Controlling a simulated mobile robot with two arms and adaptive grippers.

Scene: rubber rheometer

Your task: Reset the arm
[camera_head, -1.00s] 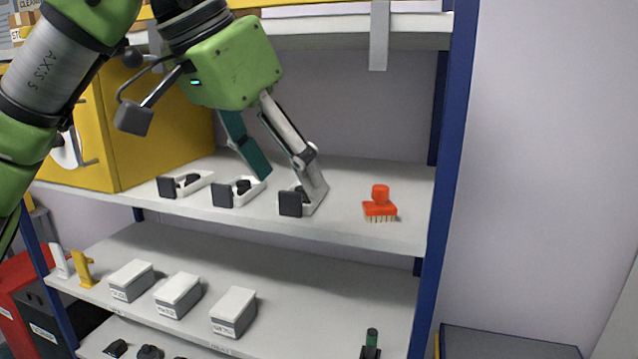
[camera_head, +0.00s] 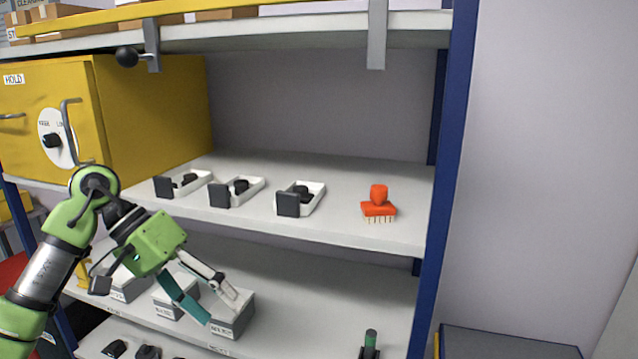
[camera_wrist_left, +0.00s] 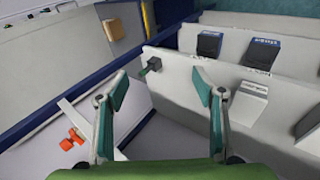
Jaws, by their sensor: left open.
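My left arm comes in from the lower left of the head view. Its gripper (camera_head: 222,307) is open and empty, in front of the middle shelf (camera_head: 330,290) and its grey-white boxes. In the left wrist view the two fingers (camera_wrist_left: 160,100) stand wide apart with nothing between them. The gripper covers parts of the boxes in the head view; I cannot tell whether it touches them. My right gripper is in neither view.
The upper shelf (camera_head: 350,215) holds several white trays (camera_head: 314,195) with black parts and a red brush (camera_head: 378,205). A yellow cabinet (camera_head: 150,110) stands at left. A blue post (camera_head: 450,150) bounds the rack at right. A dark green-topped item (camera_head: 370,343) stands low.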

